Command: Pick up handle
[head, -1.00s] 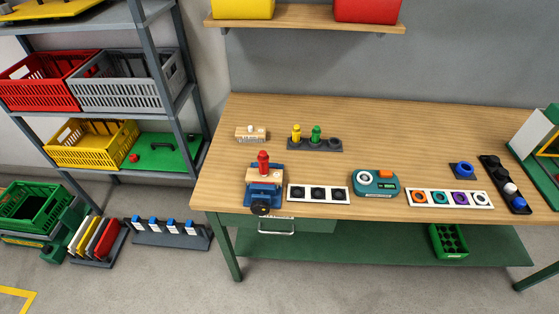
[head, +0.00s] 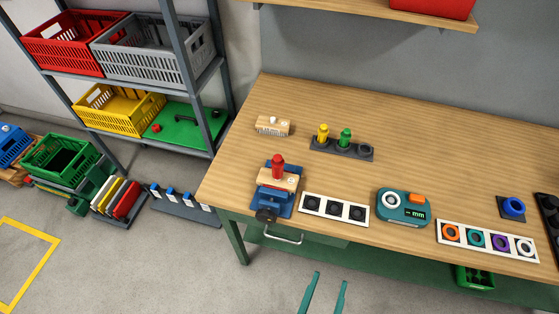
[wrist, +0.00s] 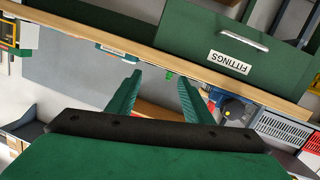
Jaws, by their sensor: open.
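Several things look like handles, and I cannot tell which one the task names. A red knob-shaped handle (head: 277,167) stands upright on a wooden block in a blue vise (head: 283,203) on the bench. A yellow handle (head: 323,134) and a green handle (head: 346,138) stand upright in a dark rack (head: 359,151) behind it. A black bar handle (head: 184,120) lies on a green board on the shelf. My gripper (head: 328,278) is open and empty, in front of the bench at the bottom. The wrist view shows its two green fingers (wrist: 160,78) apart, with nothing between them.
The bench (head: 420,130) also carries a wooden brush (head: 273,125), a white strip with black sockets (head: 334,208), a teal device (head: 403,206) and a coloured ring strip (head: 487,240). A drawer labelled FITTINGS (wrist: 215,40) is under it.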

